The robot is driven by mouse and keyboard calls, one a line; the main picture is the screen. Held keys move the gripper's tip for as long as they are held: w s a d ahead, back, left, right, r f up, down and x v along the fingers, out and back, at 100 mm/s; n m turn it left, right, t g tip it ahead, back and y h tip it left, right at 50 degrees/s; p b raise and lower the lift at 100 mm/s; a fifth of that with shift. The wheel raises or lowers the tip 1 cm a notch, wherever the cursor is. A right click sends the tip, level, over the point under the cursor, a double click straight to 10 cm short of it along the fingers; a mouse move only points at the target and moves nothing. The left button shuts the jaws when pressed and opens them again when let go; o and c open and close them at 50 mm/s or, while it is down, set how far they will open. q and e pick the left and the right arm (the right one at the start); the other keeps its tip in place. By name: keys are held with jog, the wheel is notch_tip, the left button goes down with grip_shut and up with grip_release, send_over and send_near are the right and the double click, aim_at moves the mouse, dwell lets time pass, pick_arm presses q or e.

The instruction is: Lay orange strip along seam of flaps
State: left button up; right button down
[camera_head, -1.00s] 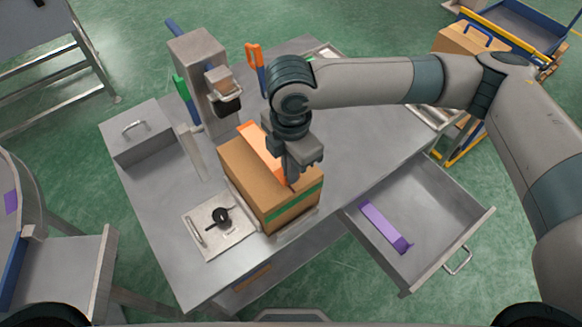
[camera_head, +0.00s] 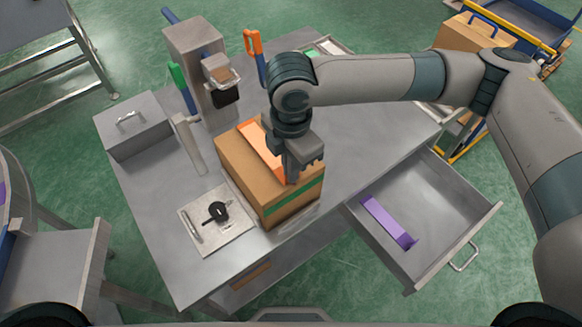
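A brown cardboard box (camera_head: 242,183) with a green band (camera_head: 293,204) around its side stands on the metal table. An orange strip (camera_head: 258,147) lies lengthwise along the middle of the box top. Its near end is hidden behind my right gripper. My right gripper (camera_head: 291,180) points down over the near part of the box top, at the strip's near end. Whether its fingers are closed on the strip cannot be made out. My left gripper is out of view.
A crimping machine (camera_head: 195,55) and a grey lidded case (camera_head: 133,126) stand at the back left of the table. A metal plate with a black part (camera_head: 217,212) lies left of the box. An open drawer (camera_head: 440,204) holding a purple piece (camera_head: 389,221) juts out at the right.

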dwell(0.3)
jog(key=c, duration=1.9)
grip_release()
notch_tip(320, 180, up, 17)
jog(key=b, duration=0.3)
jog(key=shift+r, duration=0.15)
